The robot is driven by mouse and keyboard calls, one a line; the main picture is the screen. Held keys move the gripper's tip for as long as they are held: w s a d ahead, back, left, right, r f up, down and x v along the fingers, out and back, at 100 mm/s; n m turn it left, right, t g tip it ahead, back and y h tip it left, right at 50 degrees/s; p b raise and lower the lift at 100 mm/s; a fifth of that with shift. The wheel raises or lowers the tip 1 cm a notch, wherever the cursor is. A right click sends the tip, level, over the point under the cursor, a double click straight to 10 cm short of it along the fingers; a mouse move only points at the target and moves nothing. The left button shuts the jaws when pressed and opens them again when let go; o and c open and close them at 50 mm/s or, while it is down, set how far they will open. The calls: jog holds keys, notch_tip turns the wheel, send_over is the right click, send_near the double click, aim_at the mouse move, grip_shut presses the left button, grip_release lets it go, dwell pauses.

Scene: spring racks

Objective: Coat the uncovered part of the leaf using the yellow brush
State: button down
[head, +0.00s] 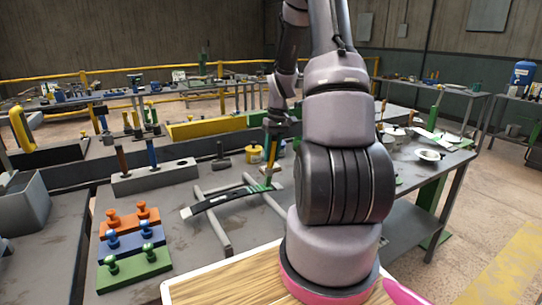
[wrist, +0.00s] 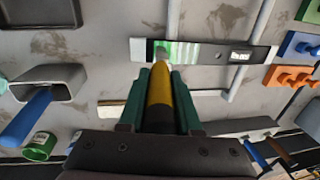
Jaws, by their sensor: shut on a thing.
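The leaf (head: 215,203) is a long dark, slightly curved strip lying across grey rails. In the wrist view the leaf (wrist: 262,54) has a bright green patch near its left end, then pale green and white stripes, then a dark stretch with a small label. My gripper (wrist: 160,92) is shut on the yellow brush (wrist: 160,100), whose bristle end points at the green patch and appears to touch it. In the head view my gripper (head: 276,130) is above the leaf's right end, with the brush (head: 270,153) slanting down. The exact contact is too small to tell.
The grey rails (head: 222,236) stand on the bench. A grey holder (head: 155,178) with brown- and blue-handled tools is behind left. Orange, blue (head: 132,243) and green knobbed blocks are front left.

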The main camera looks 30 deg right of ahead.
aim_at(274, 135)
jog(key=shift+d+r, duration=0.25)
jog(key=shift+r, duration=1.15)
jog(key=shift+d+r, duration=0.2)
jog(key=shift+r, duration=1.3)
jog(key=shift+d+r, duration=0.15)
jog(key=shift+r, duration=0.55)
jog(key=shift+d+r, duration=0.1)
jog(key=shift+r, duration=0.6)
